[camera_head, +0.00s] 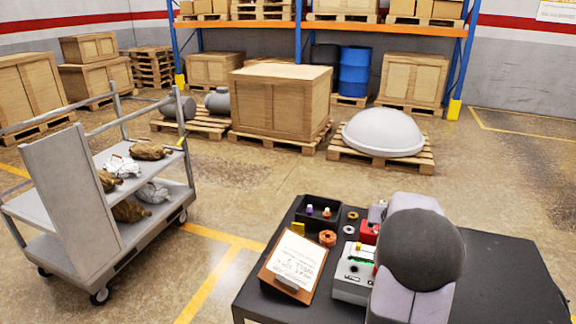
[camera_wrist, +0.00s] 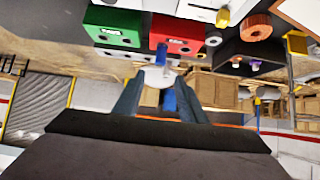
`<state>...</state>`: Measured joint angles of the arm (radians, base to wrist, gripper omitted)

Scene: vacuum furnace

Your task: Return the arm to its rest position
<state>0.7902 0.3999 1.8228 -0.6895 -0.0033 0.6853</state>
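My gripper (camera_wrist: 161,78) shows in the wrist view as two grey-blue fingers standing apart above a dark palm. Something blue and white (camera_wrist: 160,77) lies in line with the gap between them. My gripper is hidden there.
On the table are a clipboard (camera_head: 292,263), a black bin (camera_head: 318,212), an orange ring (camera_head: 327,238), a red box (camera_head: 369,231) and a pale control box (camera_head: 352,284). The red box (camera_wrist: 177,32) and a green box (camera_wrist: 113,26) show near the fingers. A cart (camera_head: 150,205) stands left.

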